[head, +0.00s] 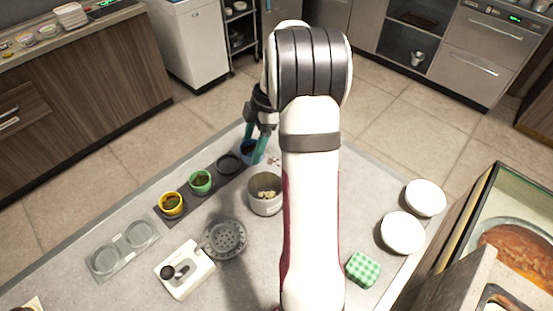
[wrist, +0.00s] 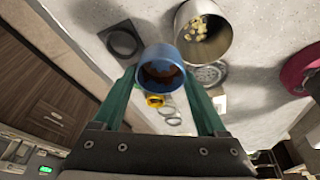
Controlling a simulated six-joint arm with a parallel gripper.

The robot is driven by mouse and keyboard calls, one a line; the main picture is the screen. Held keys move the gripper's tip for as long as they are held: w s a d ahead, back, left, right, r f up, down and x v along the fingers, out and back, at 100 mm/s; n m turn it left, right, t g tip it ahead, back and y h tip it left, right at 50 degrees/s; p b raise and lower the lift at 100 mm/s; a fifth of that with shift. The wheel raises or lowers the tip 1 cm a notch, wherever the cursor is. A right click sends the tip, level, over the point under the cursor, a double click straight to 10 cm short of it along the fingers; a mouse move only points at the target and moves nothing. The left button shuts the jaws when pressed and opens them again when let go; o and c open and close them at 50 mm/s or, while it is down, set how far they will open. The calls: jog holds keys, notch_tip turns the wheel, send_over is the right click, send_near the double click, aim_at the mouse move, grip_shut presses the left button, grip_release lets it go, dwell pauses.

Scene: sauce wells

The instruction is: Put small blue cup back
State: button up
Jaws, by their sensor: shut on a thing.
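My gripper (head: 258,143) has teal fingers and is shut on the small blue cup (head: 249,155). In the wrist view the blue cup (wrist: 162,70) sits between the two fingertips (wrist: 163,78), with brown contents inside. A dark strip (head: 187,193) on the table carries a yellow cup (head: 171,208) and a green cup (head: 200,188). The round well (head: 230,164) beside the green cup is empty. An empty well also shows in the wrist view (wrist: 121,40), left of the blue cup and apart from it. The cup's height over the table is hard to judge.
A metal pot (head: 265,205) with pale yellow chunks stands close to the strip. A perforated strainer (head: 225,240), a white scale-like block (head: 190,282) and a clear two-ring tray (head: 105,262) lie nearer. White bowls (head: 403,232) and a green sponge (head: 363,269) are at right.

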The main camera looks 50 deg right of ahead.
jog(key=w+a+f+m+t, duration=0.1)
jog(key=w+f+m, duration=0.35)
jog(key=w, duration=0.65)
jog(key=shift+h, duration=0.4)
jog(key=shift+s+f, duration=0.15)
jog(key=shift+f, duration=3.25)
jog(key=shift+f, duration=0.55)
jog(key=o, duration=1.3)
jog(key=shift+r, duration=4.05)
jog(key=shift+a, duration=0.1)
